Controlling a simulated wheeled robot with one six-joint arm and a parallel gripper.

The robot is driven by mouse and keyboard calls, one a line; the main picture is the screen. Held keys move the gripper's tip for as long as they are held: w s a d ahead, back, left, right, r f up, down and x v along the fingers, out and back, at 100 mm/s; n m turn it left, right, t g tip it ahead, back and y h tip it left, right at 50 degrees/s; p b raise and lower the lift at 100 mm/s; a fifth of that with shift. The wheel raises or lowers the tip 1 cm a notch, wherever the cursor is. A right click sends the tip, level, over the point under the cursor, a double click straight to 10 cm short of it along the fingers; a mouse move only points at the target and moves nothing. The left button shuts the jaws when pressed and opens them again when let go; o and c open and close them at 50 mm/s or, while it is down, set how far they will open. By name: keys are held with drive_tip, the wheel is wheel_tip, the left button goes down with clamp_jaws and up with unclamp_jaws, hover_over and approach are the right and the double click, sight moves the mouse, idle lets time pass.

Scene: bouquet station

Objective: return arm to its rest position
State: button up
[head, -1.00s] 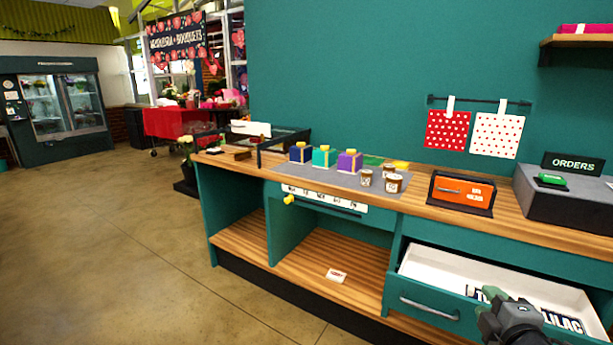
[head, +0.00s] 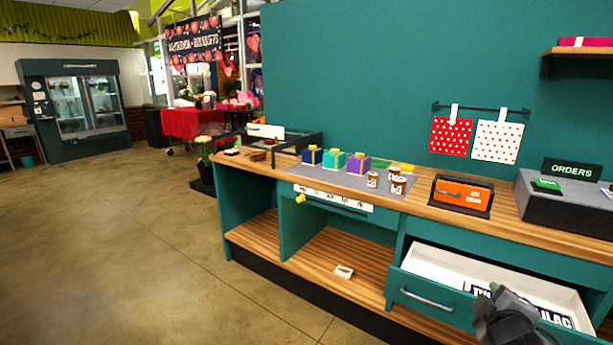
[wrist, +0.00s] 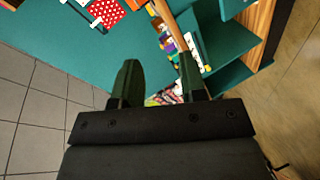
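My gripper (head: 489,298) is at the lower right of the head view, in front of and over the open drawer (head: 426,296). In the wrist view my gripper (wrist: 160,84) shows two dark green fingers standing apart with nothing between them. Behind the fingers are the teal wall and the side of the counter. The drawer is pulled out, with a white inside and printed labels that my gripper partly hides.
The wooden counter (head: 409,203) carries gift boxes (head: 333,160), several small jars, an orange box (head: 462,193) and the grey orders box (head: 566,206). A small card (head: 344,272) lies on the lower shelf. The floor (head: 130,240) at left is clear.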

drive_tip(key=s+a+m+g+y+p, duration=0.2)
drive_tip(key=a+m+g+p, duration=0.1)
drive_tip(key=a, duration=0.4)
drive_tip(key=s+a+r+m+g+y+p, duration=0.1)
drive_tip(key=s+a+m+g+y+p, duration=0.1)
drive_tip(key=a, duration=0.5)
drive_tip(key=s+a+r+m+g+y+p, duration=0.1)
drive_tip(key=s+a+m+g+y+p, duration=0.1)
drive_tip(key=a, duration=0.6)
drive_tip(key=m+g+p, duration=0.1)
drive_tip(key=g+p, duration=0.1)
drive_tip(key=shift+s+r+m+g+y, duration=0.25)
drive_tip(key=shift+s+m+g+y, duration=0.05)
drive_tip(key=shift+m, duration=0.1)
drive_tip(key=shift+d, duration=0.1)
